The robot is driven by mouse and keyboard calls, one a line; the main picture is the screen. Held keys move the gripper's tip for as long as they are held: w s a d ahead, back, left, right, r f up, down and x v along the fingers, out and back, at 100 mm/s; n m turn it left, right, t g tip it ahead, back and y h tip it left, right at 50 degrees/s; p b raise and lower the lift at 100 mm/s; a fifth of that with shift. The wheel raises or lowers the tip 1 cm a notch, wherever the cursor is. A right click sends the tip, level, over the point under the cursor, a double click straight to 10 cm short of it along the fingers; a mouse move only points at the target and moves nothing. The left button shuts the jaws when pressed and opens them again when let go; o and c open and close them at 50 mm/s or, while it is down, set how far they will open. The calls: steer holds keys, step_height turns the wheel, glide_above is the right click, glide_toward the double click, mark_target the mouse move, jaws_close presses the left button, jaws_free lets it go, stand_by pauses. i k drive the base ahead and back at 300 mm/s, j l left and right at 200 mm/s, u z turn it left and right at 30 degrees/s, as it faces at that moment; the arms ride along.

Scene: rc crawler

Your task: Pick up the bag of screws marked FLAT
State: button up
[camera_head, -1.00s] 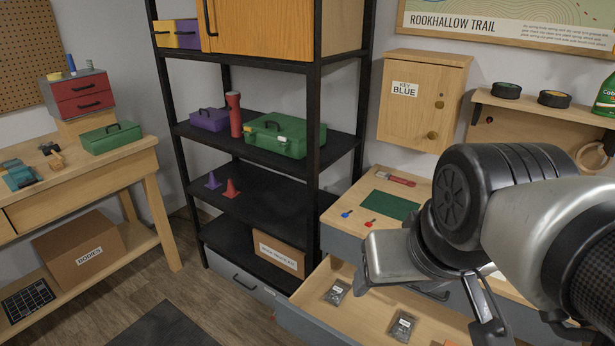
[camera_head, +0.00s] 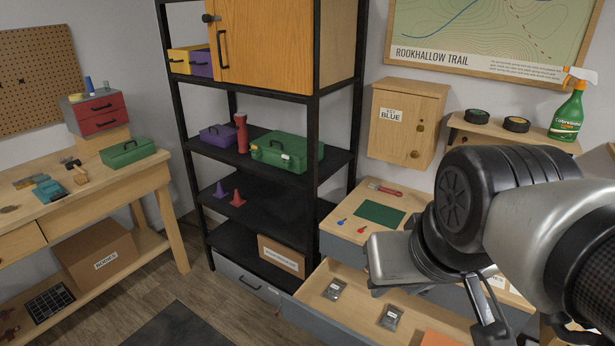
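Two small dark bags with pale labels lie in the open wooden drawer (camera_head: 352,309). One bag (camera_head: 334,289) is at the left and the other bag (camera_head: 391,316) is nearer the middle. The labels are too small to read, so I cannot tell which is marked FLAT. My gripper (camera_head: 428,301) is in front of the bench, at the drawer's right side in the picture. One finger shows at the left and another part hangs at the lower right. My arm hides the right part of the drawer. I see nothing held, but the fingertips are not clear.
An orange item (camera_head: 440,339) lies in the drawer's near part. Above the drawer, the bench top (camera_head: 350,200) holds a green mat (camera_head: 380,215), a red-handled tool (camera_head: 384,189) and small red and blue pieces. A black shelf (camera_head: 262,205) stands to the left.

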mark_target(332, 292)
steer(key=i+j+z, duration=0.3)
steer(key=j, duration=0.35)
steer(key=i+j+z, duration=0.25)
steer(key=j+z, duration=0.2)
steer(key=j, duration=0.35)
steer(key=j+z, duration=0.3)
steer(key=j, duration=0.3)
steer(key=i+j+z, duration=0.1)
steer(key=j+z, duration=0.25)
steer(key=j, duration=0.2)
steer(key=j+z, duration=0.3)
steer(key=j, duration=0.25)
steer(key=i+j+z, duration=0.25)
steer(key=j, duration=0.35)
steer(key=i, duration=0.1)
